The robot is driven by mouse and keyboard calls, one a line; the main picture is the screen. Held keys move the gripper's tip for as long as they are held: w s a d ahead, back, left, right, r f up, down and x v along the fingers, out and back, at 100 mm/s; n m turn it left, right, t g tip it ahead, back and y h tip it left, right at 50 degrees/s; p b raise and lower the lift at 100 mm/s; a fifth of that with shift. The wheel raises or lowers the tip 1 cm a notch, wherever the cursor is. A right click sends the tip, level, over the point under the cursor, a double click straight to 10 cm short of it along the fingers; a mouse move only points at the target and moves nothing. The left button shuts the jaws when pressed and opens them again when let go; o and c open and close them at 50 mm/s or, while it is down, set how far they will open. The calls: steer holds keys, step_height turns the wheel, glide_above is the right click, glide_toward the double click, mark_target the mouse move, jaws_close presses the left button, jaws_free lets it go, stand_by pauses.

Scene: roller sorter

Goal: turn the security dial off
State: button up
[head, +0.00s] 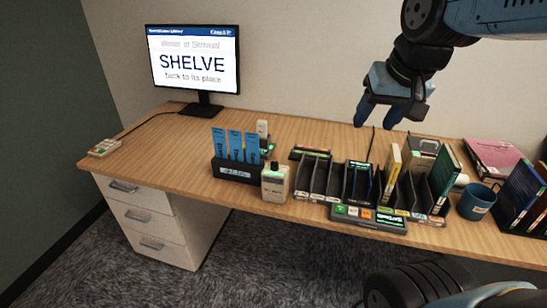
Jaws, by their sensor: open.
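I cannot make out a security dial for certain in the head view. A beige box with a dark top and a small green display (275,183) stands at the desk's front edge. A grey panel with several coloured buttons and a lit display (368,218) lies at the front of the sorter. My gripper (378,118) hangs above the back of the desk, near the wall, with its blue fingers pointing down.
A black holder with blue cards (236,170) stands left of the beige box. Black sorter slots (325,180) hold a few upright books. A blue mug (476,201) is at right. A monitor (195,60) reads SHELVE. A small keypad (104,147) lies far left. The left desk top is mostly clear.

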steer(key=w+a+f+m+g, duration=0.3)
steer(key=w+a, duration=0.3)
steer(key=w, duration=0.7)
steer(key=m+g, duration=0.2)
glide_above(275, 162)
step_height(275, 162, down, 10)
steer(key=shift+h, duration=0.4)
step_height(275, 162, down, 13)
steer(key=shift+s+f, duration=0.1)
steer(key=shift+a, duration=0.1)
steer(key=shift+c, duration=0.4)
jaws_close()
